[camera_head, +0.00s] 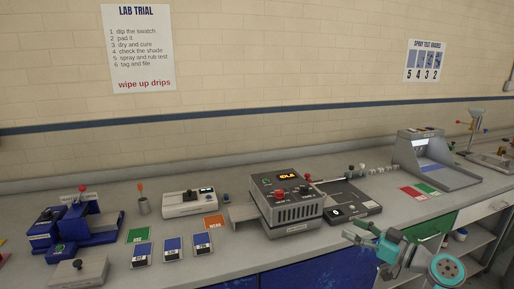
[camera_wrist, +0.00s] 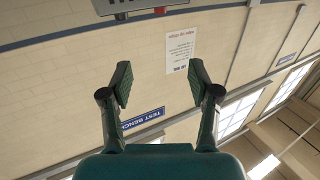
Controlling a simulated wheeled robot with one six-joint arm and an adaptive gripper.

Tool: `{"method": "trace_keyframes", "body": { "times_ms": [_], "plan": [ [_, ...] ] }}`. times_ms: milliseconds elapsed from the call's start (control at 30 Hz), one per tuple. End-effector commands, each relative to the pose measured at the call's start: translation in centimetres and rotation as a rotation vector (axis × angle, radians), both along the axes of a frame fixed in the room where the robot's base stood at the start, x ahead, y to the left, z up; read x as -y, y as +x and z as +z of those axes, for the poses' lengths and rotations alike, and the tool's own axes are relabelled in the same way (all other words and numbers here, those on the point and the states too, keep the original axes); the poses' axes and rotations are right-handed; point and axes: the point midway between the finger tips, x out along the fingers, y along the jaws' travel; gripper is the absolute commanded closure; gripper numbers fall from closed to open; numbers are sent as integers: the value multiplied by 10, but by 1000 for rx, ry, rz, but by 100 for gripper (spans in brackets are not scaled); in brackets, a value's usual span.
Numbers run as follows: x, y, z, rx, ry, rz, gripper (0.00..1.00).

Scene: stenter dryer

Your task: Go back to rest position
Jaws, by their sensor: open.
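My gripper (camera_head: 362,232) is in the lower right of the head view, raised in front of the bench and pointing left. In the wrist view its two fingers (camera_wrist: 160,84) are spread wide apart with nothing between them.
The long grey bench (camera_head: 340,235) runs along the wall. It carries a blue machine (camera_head: 75,228), a white box (camera_head: 190,203), several colour cards (camera_head: 173,246), a dark flat device (camera_head: 352,203) and a light booth (camera_head: 435,160). Open space lies around my gripper.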

Motion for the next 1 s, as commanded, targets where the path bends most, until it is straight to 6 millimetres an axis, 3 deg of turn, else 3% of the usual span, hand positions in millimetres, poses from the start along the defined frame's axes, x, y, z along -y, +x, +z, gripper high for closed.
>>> {"method": "trace_keyframes", "body": {
  "times_ms": [367, 667, 867, 1000],
  "plan": [
    [-12, -11, -47, -70, 29, -68, 39],
    [-26, -34, -109, -162, 61, -169, 39],
    [-43, -74, -176, -259, 85, -287, 39],
    [-53, -111, -218, -318, 94, -377, 39]
  ]
}}
